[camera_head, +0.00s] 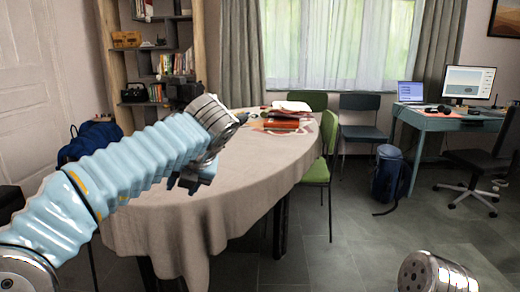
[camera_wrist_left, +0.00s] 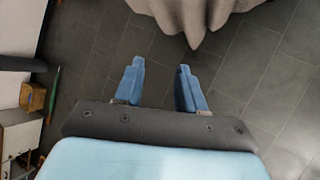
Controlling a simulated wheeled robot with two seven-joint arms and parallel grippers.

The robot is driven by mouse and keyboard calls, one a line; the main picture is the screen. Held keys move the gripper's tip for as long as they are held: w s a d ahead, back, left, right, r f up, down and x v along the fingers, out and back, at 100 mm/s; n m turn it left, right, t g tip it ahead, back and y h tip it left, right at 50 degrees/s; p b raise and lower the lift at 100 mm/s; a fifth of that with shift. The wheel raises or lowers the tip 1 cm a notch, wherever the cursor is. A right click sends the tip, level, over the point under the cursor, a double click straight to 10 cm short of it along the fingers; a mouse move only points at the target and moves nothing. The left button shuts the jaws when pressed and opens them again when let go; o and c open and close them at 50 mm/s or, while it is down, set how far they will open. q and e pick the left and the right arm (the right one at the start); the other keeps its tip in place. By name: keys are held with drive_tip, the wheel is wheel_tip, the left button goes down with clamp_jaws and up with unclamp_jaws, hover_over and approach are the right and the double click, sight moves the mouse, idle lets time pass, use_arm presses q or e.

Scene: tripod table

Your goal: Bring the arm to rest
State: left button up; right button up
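My left arm (camera_head: 125,170), in a pale blue ribbed sleeve, reaches in from the left in the head view, in front of the round table. My left gripper (camera_head: 197,180) is at its end, partly hidden behind the wrist, and looks to be over the table in that view. In the left wrist view the left gripper (camera_wrist_left: 160,68) has two blue fingers apart with nothing between them and bare floor behind. Only a metal end of what looks like my right arm (camera_head: 435,272) shows at the bottom right of the head view; the right gripper is out of view.
The table (camera_head: 165,215) has a beige cloth hanging down, with books (camera_head: 283,122) at its far side. A green chair (camera_head: 322,165), a blue backpack (camera_head: 388,172) and a desk (camera_head: 440,120) stand to the right. The tiled floor (camera_head: 340,235) at front right is clear.

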use_arm(q)
drive_tip(key=w+a+f+m+t+y, duration=0.1)
drive_tip(key=w+a+f+m+t, duration=0.1)
drive_tip(key=w+f+m, duration=0.65)
drive_tip(key=w+a+f+m+t+y, duration=0.2)
drive_tip(key=w+f+m+t, duration=0.15)
drive_tip(key=f, duration=0.95)
drive_tip(key=s+d+f+m+h, duration=0.25)
drive_tip(key=f+m, duration=0.25)
drive_tip(key=f, duration=0.4)
drive_tip(key=s+d+f+m+h, duration=0.1)
drive_tip(key=s+f+m+h, duration=0.2)
drive_tip(key=f+m, duration=0.45)
drive_tip(key=s+d+f+m+g+h, duration=0.2)
drive_tip(key=s+f+m+g+h, duration=0.15)
drive_tip(key=s+f, duration=0.5)
drive_tip(key=s+d+f+m+g+h, duration=0.2)
drive_tip(key=s+d+f+m+g, duration=0.15)
drive_tip(key=s+f, duration=0.55)
drive_tip(key=s+d+f+m+g+h, duration=0.1)
drive_tip(key=s+f+m+g, duration=0.1)
drive_tip(key=s, duration=1.1)
drive_tip(key=shift+s+m+g+h, duration=0.35)
drive_tip(key=shift+m+g, duration=0.4)
drive_tip(key=shift+m, duration=0.3)
